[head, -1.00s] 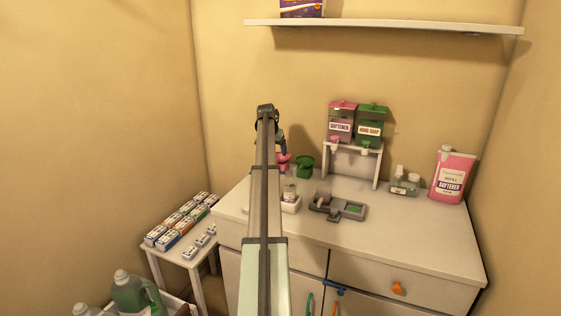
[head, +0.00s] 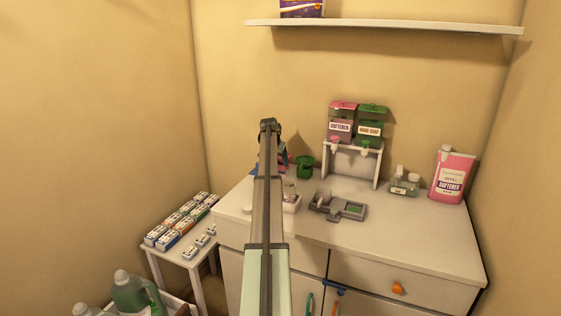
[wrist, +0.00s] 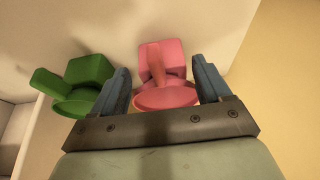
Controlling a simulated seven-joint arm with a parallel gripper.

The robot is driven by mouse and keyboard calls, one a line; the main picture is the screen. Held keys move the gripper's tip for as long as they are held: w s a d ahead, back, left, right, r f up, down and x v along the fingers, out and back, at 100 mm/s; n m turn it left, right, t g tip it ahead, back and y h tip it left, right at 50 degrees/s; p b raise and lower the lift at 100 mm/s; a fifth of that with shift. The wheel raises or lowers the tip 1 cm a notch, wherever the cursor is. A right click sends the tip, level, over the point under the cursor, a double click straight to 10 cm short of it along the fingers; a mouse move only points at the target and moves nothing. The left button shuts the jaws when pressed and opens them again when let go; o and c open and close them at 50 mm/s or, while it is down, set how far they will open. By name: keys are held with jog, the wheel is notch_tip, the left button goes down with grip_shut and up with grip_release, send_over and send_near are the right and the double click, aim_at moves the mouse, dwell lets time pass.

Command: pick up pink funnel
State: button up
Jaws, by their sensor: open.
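The pink funnel (wrist: 166,97) stands on the counter in the wrist view, with its round pink rim toward me and a pink block-like part behind it. My gripper (wrist: 163,82) is open, with one blue finger on each side of the pink funnel. I cannot tell whether either finger touches it.
Right of the green item is a white stand (head: 352,163) with a softener and a hand soap dispenser. A grey tray (head: 352,210), small bottles (head: 403,183) and a pink softener jug (head: 451,175) are on the counter (head: 415,232). A wall is behind.

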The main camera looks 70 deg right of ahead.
grip_shut()
dwell(0.5)
